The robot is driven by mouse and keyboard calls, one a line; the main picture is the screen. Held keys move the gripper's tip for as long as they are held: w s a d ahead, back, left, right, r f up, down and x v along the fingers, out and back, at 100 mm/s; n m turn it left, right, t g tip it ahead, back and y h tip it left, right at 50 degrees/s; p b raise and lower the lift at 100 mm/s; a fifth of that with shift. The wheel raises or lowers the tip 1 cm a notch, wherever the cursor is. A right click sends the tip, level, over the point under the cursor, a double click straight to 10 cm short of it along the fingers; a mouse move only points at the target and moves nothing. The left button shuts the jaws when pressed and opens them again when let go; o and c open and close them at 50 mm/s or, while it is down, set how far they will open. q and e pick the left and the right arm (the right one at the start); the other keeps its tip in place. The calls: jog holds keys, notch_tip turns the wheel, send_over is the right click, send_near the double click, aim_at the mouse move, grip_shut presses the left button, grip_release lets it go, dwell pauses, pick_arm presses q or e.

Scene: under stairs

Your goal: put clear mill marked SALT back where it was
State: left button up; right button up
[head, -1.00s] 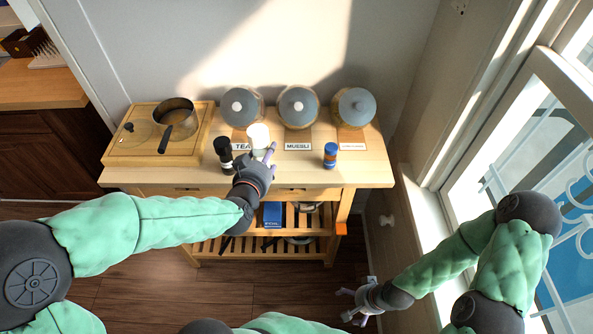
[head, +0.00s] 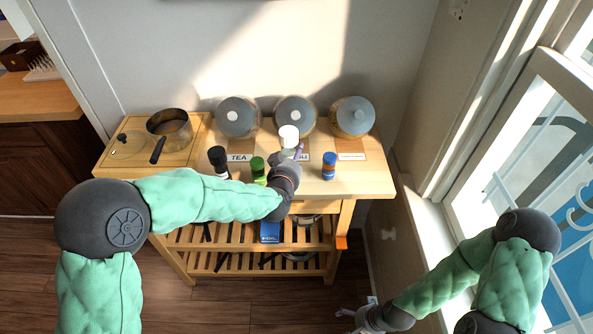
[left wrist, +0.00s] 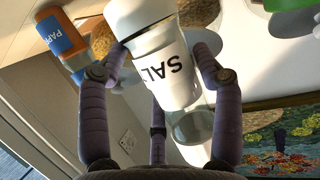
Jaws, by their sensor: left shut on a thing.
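The salt mill has a white top (head: 289,134) and a clear lower part. In the left wrist view its white SALT label (left wrist: 165,68) shows between the fingers. My left gripper (head: 293,155) is shut around it, in front of the middle jar, where it partly covers the MUESLI label. Whether the mill's base touches the table is hidden.
Three lidded jars (head: 238,118) stand along the back of the wooden table (head: 370,182). A board with a pot (head: 170,128) and a glass lid is at the left.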

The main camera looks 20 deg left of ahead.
pick_arm(q)
jog(key=shift+w+d+f+b, duration=0.2)
jog(key=shift+w+f, duration=0.2)
jog(key=shift+f, duration=0.1)
jog(key=shift+w+d+f+b, duration=0.15)
jog(key=shift+w+f, duration=0.2)
jog(key=shift+f, duration=0.15)
jog(key=shift+w+f+b, duration=0.1)
jog(key=shift+f+b, duration=0.45)
jog(key=shift+f, duration=0.9)
jog(key=shift+f, duration=0.15)
jog(key=o, duration=1.7)
